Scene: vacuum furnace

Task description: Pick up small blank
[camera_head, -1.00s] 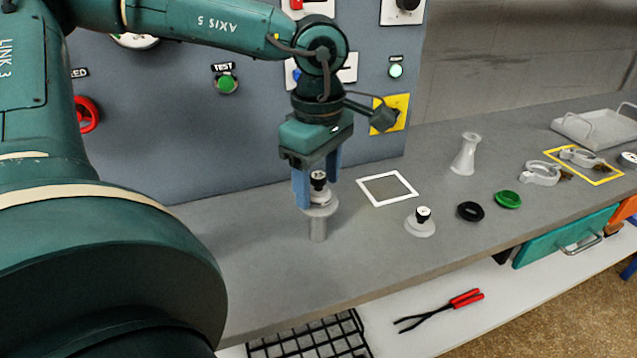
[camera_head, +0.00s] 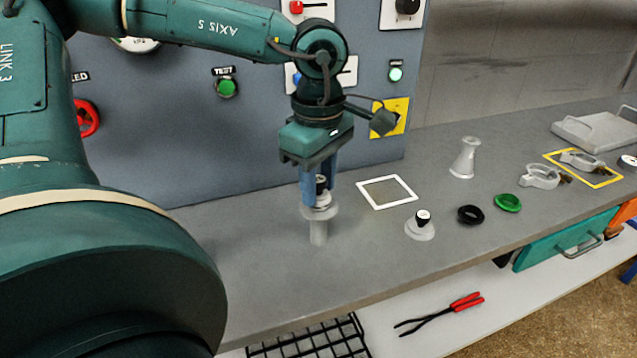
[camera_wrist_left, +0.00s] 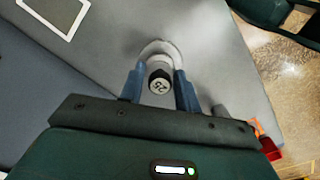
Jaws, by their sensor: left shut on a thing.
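My left gripper (camera_head: 320,188) points down and its blue fingers are shut on a blank with a black knob (camera_head: 321,182), taken as the small blank. The blank stands upright on top of a grey flanged post (camera_head: 318,229) on the bench and seems still in contact with it. In the left wrist view, the knob's marked top (camera_wrist_left: 159,85) shows between the two fingers (camera_wrist_left: 158,92), and the pale flange (camera_wrist_left: 160,48) shows behind it. The fingers hide part of the blank. My right gripper is not in view.
The control panel (camera_head: 240,130) stands close behind. The bench left of the post is clear.

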